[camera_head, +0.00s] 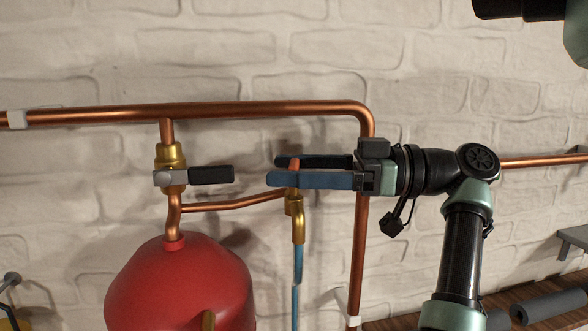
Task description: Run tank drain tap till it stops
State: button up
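The drain tap (294,206) is a small brass fitting on a copper branch pipe at mid-picture. An orange-coloured top piece of the tap (294,167) shows between the fingers of my gripper (271,171). My gripper reaches in level from the right. Its blue near finger passes in front of the tap and its dark far finger lies behind. The fingers are apart; I cannot tell whether they touch the tap. The near finger hides part of it. The red tank (182,285) stands at the lower left.
A brass valve (171,165) with a black lever handle (211,175) sits above the tank, left of my fingertips. A copper pipe (240,108) runs above and turns down behind my gripper. Grey tubes (550,306) lie on a wooden surface at the lower right. A white brick wall is behind.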

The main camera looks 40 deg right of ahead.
jog(key=shift+o, duration=0.7)
jog(key=shift+s+d, duration=0.15)
jog(key=b+v, duration=0.5)
jog(key=v, duration=0.7)
jog(key=shift+s+d, duration=0.2)
jog(key=shift+d, duration=0.05)
